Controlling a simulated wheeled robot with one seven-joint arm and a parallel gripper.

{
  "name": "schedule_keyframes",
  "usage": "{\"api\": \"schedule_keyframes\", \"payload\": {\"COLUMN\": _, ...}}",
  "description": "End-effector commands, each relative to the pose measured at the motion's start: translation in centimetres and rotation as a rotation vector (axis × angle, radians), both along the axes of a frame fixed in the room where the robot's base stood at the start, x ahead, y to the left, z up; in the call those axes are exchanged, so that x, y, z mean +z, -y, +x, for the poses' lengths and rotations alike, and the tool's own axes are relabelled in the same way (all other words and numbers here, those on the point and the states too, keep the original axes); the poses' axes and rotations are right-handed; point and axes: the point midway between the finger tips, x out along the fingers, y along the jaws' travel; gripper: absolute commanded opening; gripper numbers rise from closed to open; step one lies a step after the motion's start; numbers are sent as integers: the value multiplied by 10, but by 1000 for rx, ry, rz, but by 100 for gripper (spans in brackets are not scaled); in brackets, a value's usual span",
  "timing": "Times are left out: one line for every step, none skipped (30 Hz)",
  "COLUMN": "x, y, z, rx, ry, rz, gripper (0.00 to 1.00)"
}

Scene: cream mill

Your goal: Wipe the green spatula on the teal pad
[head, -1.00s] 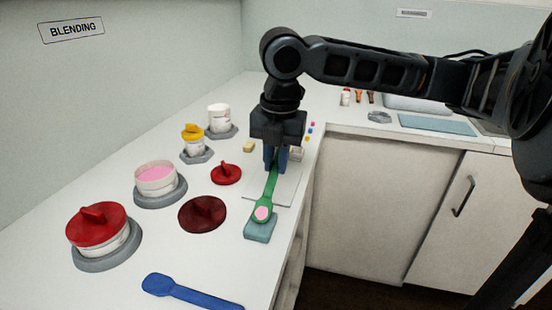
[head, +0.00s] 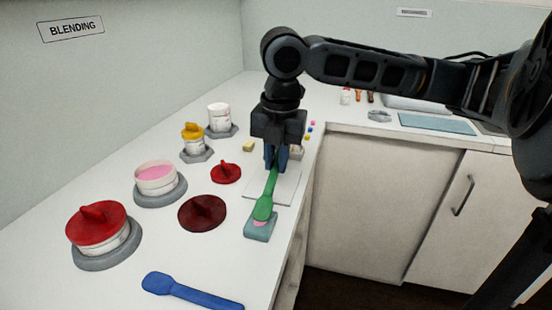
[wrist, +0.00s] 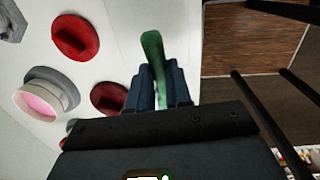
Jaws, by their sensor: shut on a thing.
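The green spatula (head: 266,203) is held in my gripper (head: 276,160), which is shut on its handle. The spatula slopes down toward the front, and its head is over the teal pad (head: 258,230).
Left of the pad lie a dark red lid (head: 202,213) and a red lid (head: 226,173). An open tub of pink cream (head: 156,180), a red-lidded tub (head: 98,233) and a yellow-lidded tub (head: 195,138) stand further left. A blue spatula (head: 190,292) lies in front. The counter edge is close on the right.

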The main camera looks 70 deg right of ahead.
Motion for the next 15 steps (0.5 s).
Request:
{"api": "schedule_keyframes", "payload": {"x": 0, "y": 3, "z": 0, "rx": -2, "ry": -1, "rz": -1, "gripper": 0}}
{"api": "schedule_keyframes", "payload": {"x": 0, "y": 4, "z": 0, "rx": -3, "ry": -1, "rz": -1, "gripper": 0}}
{"api": "schedule_keyframes", "payload": {"x": 0, "y": 6, "z": 0, "rx": -3, "ry": -1, "rz": -1, "gripper": 0}}
{"api": "schedule_keyframes", "payload": {"x": 0, "y": 8, "z": 0, "rx": -4, "ry": -1, "rz": -1, "gripper": 0}}
{"api": "schedule_keyframes", "payload": {"x": 0, "y": 9, "z": 0, "rx": -4, "ry": -1, "rz": -1, "gripper": 0}}
{"api": "schedule_keyframes", "payload": {"x": 0, "y": 11, "z": 0, "rx": -3, "ry": -1, "rz": -1, "gripper": 0}}
{"api": "schedule_keyframes", "payload": {"x": 0, "y": 12, "z": 0, "rx": -3, "ry": -1, "rz": -1, "gripper": 0}}
{"api": "schedule_keyframes", "payload": {"x": 0, "y": 12, "z": 0, "rx": -2, "ry": -1, "rz": -1, "gripper": 0}}
{"api": "schedule_keyframes", "payload": {"x": 0, "y": 13, "z": 0, "rx": -2, "ry": -1, "rz": -1, "gripper": 0}}
{"api": "schedule_keyframes", "payload": {"x": 0, "y": 13, "z": 0, "rx": -2, "ry": -1, "rz": -1, "gripper": 0}}
{"api": "schedule_keyframes", "payload": {"x": 1, "y": 13, "z": 0, "rx": -1, "ry": -1, "rz": -1, "gripper": 0}}
{"api": "schedule_keyframes", "payload": {"x": 1, "y": 12, "z": 0, "rx": -1, "ry": 0, "rz": -1, "gripper": 0}}
{"api": "schedule_keyframes", "payload": {"x": 1, "y": 12, "z": 0, "rx": -1, "ry": 0, "rz": -1, "gripper": 0}}
{"api": "schedule_keyframes", "payload": {"x": 1, "y": 11, "z": 0, "rx": -1, "ry": 0, "rz": -1, "gripper": 0}}
{"api": "schedule_keyframes", "payload": {"x": 1, "y": 10, "z": 0, "rx": 0, "ry": 0, "rz": 0, "gripper": 0}}
